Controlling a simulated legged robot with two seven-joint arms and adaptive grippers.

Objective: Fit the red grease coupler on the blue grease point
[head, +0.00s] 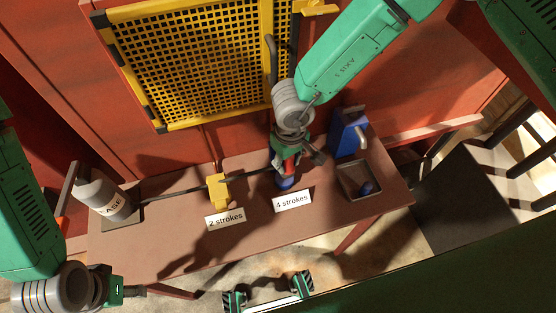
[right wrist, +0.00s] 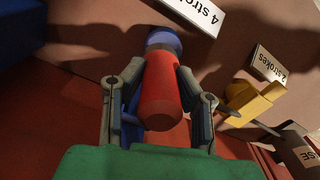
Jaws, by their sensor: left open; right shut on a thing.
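The red grease coupler (right wrist: 160,88) is between the two fingers of my right gripper (right wrist: 160,95), which is shut on it. In the head view my right gripper (head: 290,160) is low over the table, and the red coupler (head: 289,166) shows partly between its fingers. The blue grease point (head: 286,184) is directly below the coupler, behind the "4 strokes" label. In the right wrist view the blue point (right wrist: 164,40) meets the coupler's far end; I cannot tell whether it is seated. My left gripper (head: 138,291) is open and empty at the lower left, away from the table's middle.
A yellow grease point (head: 218,190) stands left, behind the "2 strokes" label (head: 226,217). A grey grease canister (head: 103,197) stands at the table's left end, with a dark hose running right. A blue block (head: 348,133) and a grey tray (head: 350,183) are at the right.

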